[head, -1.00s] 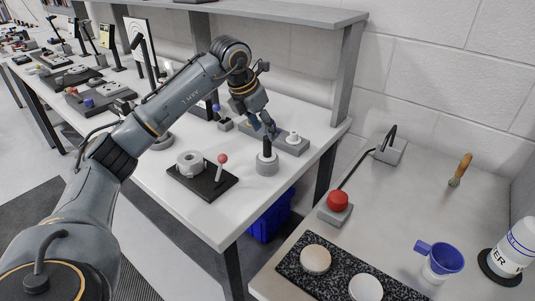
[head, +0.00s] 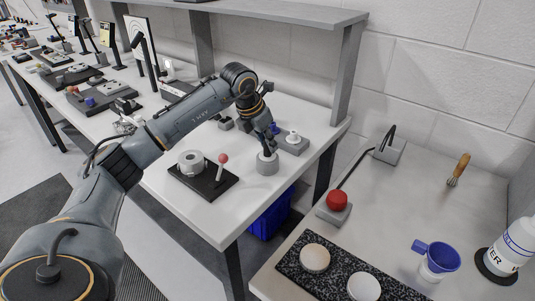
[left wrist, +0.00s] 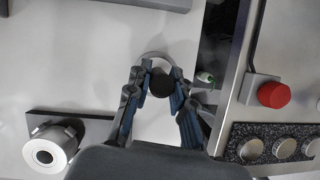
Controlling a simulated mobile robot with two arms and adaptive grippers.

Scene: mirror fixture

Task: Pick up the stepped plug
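The task's stepped plug appears to be the dark upright piece standing in a round grey base (head: 268,167) near the front right edge of the white table. In the left wrist view its dark round top (left wrist: 160,83) shows between my fingers, with part of the pale ring of the base beyond it. My left gripper (head: 266,147) is over the base from above and hides much of the dark piece. In the left wrist view my left gripper (left wrist: 161,80) has its fingers apart on both sides of the dark top; firm contact is not visible. My right gripper is not in view.
A black plate (head: 205,187) with a grey ring and a red-knobbed lever lies to the left. A grey block (head: 291,146) with a white stepped piece stands close behind on the right. A shelf post (head: 343,75) rises at the table's right end. A red button (head: 337,200) sits on the other bench.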

